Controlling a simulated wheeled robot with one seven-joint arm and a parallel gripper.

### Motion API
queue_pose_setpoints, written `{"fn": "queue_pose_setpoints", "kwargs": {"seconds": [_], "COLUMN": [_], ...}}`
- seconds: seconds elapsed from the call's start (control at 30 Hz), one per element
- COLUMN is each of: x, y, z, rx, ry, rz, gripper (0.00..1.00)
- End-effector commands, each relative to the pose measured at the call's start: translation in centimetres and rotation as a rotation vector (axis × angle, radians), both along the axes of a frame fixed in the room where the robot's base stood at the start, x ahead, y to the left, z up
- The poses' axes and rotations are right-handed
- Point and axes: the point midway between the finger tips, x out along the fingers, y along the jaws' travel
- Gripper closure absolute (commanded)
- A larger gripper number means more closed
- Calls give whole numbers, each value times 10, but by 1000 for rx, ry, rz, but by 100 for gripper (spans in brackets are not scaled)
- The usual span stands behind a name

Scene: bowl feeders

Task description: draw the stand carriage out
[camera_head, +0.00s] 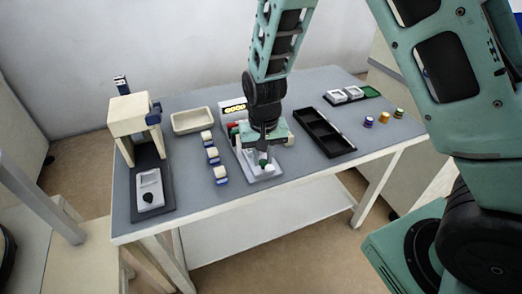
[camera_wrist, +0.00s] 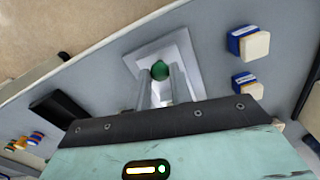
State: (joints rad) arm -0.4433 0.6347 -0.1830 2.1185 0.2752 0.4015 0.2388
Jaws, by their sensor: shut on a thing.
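A pale flat carriage (camera_head: 267,173) with a green knob (camera_head: 263,163) sits at the front of the stand in the middle of the table. It also shows in the wrist view as a light plate (camera_wrist: 183,46) with the round green knob (camera_wrist: 159,70) on it. My gripper (camera_head: 263,153) comes down from above, and its two fingers (camera_wrist: 160,80) are shut on the green knob. My gripper and wrist hide much of the stand behind the carriage.
Several blue-and-white blocks (camera_head: 213,156) stand just left of the stand. A cream tray (camera_head: 192,121) lies behind them. A cream press (camera_head: 131,115) stands at far left. A black compartment tray (camera_head: 325,131) and small coloured spools (camera_head: 384,118) are at right. Table in front is clear.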

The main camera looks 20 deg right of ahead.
Motion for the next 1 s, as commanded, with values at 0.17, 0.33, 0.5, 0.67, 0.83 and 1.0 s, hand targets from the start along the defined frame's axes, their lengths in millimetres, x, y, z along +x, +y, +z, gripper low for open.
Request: {"fn": "queue_pose_setpoints", "kwargs": {"seconds": [0.17, 0.33, 0.5, 0.67, 0.83, 1.0], "x": [-5, -5, -4, -3, -2, -2], "y": [0, 0, 0, 0, 1, 1], "z": [-1, -1, -1, 4, 28, 67], "rx": [-1, -2, -1, 0, 1, 2], "ry": [15, 16, 12, 10, 6, 5], "rz": [2, 2, 1, 2, 2, 3], "gripper": [100, 57, 57, 57, 57, 57]}}
